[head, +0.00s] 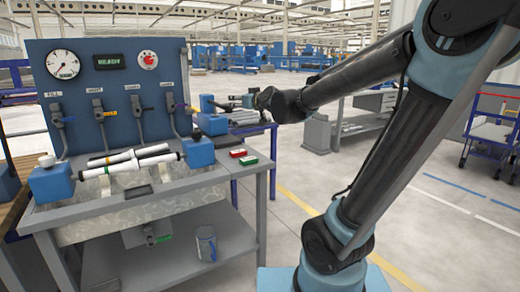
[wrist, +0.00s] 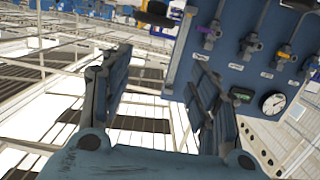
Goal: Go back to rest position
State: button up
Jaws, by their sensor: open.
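My gripper (wrist: 160,66) is open and empty in the wrist view, its two blue-padded fingers well apart. In the head view my arm reaches in from the right, and its dark end (head: 272,101) hangs above the floor, right of the bench and apart from it. The fingers cannot be made out clearly there. White pipes (head: 125,167) with dark, green and red bands lie on the bench between a left blue block (head: 50,182) and a right blue block (head: 197,151). The pipes do not show in the wrist view.
A blue panel (head: 110,72) with gauge, READY display and several valves stands behind the pipes; it appears upside down in the wrist view (wrist: 235,68). Red and green blocks (head: 243,156) lie at the bench's right edge. Floor to the right is open.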

jog(key=s+d+f+m+g+h, duration=0.3)
jog(key=s+d+f+g, duration=0.3)
jog(key=s+d+f, duration=0.7)
jog(key=s+d+f+m+g+h, duration=0.3)
jog(key=s+d+f+g+h, duration=0.2)
jog(key=s+d+f, duration=0.8)
jog(key=s+f, duration=0.4)
jog(key=s, duration=0.2)
jog(key=shift+s+d+f+g, duration=0.2)
jog(key=shift+s+d+g, duration=0.15)
jog(key=shift+s+g, duration=0.05)
jog(key=c, duration=0.4)
jog(key=shift+a, duration=0.15)
jog(key=shift+c, duration=0.6)
